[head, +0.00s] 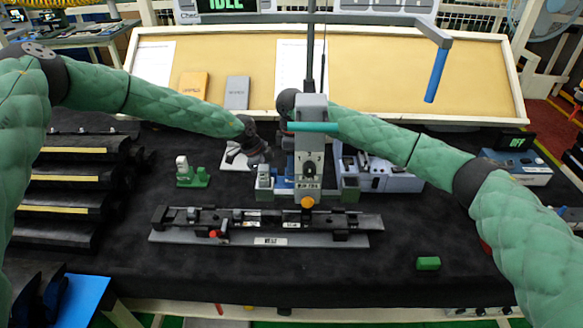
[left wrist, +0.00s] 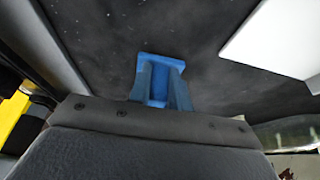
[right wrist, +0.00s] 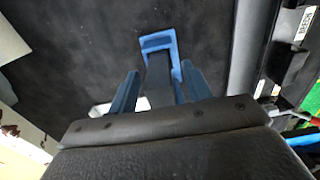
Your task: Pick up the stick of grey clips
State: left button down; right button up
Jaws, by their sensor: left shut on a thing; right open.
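I cannot pick out the stick of grey clips for certain. My left gripper (left wrist: 165,88) is shut on a bright blue piece (left wrist: 158,84); whether grey clips belong to it cannot be told. In the head view its dark wrist (head: 254,146) is left of the grey upright device (head: 311,150). My right gripper (right wrist: 158,88) is open, its two blue fingers apart. A bright blue frame-like piece (right wrist: 159,43) and a dark bar show between and beyond them. In the head view the right arm reaches behind the upright device, which hides part of that gripper.
A dark rail fixture (head: 348,222) lies on the black table, in front of the upright device. Black stepped racks (head: 75,205) fill the left. The front middle is clear.

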jog(key=shift+f, duration=0.95)
jog(key=c, duration=1.1)
jog(key=shift+o, duration=0.2)
jog(key=shift+r, duration=0.15)
notch_tip(320, 180, up, 10)
jog(key=shift+f, duration=0.1)
pick_arm(q)
jog(key=c, duration=1.2)
grip_release()
jog(key=shift+r, duration=0.1)
